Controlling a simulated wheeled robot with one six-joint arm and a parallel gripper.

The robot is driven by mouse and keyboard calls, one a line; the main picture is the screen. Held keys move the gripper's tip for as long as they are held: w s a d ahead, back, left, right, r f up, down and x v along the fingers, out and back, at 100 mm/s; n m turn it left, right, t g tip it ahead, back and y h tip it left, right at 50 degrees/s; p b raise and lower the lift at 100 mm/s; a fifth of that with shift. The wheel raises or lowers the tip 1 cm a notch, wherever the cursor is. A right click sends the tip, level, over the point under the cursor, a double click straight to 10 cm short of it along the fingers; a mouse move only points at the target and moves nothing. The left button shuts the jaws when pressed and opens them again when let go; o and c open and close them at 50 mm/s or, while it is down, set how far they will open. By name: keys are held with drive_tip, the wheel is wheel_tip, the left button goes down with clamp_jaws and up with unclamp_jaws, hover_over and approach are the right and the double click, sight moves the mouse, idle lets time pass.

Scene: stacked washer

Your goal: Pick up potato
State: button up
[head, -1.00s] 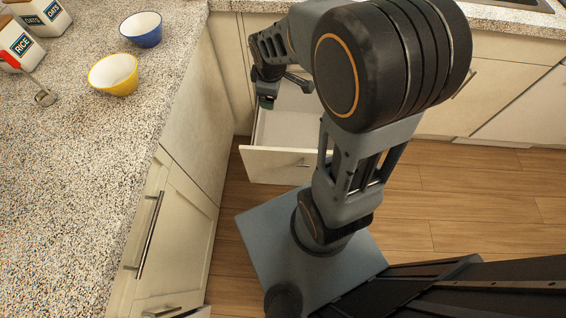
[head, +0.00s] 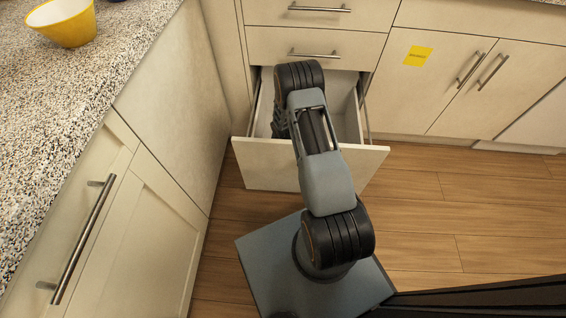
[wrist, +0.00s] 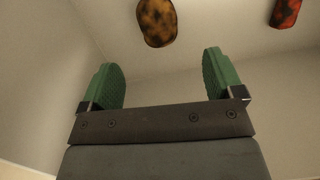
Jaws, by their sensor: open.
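The potato (wrist: 157,22), a yellow-brown lump with dark spots, lies on the pale drawer floor at the top of the wrist view. My gripper (wrist: 162,72) is open and empty, with two green pads spread wide. The potato lies ahead of the pads, apart from them and in line with the gap between them. In the head view my arm reaches down into the open bottom drawer (head: 269,170). My arm hides the gripper there, and I cannot see the potato in that view.
A dark red mottled item (wrist: 285,12) lies in the drawer to the right of the potato. The pale drawer walls stand close around my gripper. A counter with a yellow bowl (head: 63,22) is at the left. Wooden floor (head: 430,215) is clear at the right.

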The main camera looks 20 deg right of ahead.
drive_tip(key=f, duration=0.1)
drive_tip(key=f+b, duration=0.1)
drive_tip(key=f, duration=0.1)
drive_tip(key=f+b, duration=0.1)
drive_tip(key=f, duration=0.1)
drive_tip(key=shift+w+d+f, duration=0.25)
drive_tip(key=shift+w, duration=0.1)
drive_tip(key=f+b, duration=0.2)
drive_tip(key=f, duration=0.1)
drive_tip(key=f+b, duration=0.1)
drive_tip(key=f, duration=0.1)
drive_tip(key=shift+w, duration=0.35)
drive_tip(key=shift+c, duration=0.2)
drive_tip(key=c, duration=1)
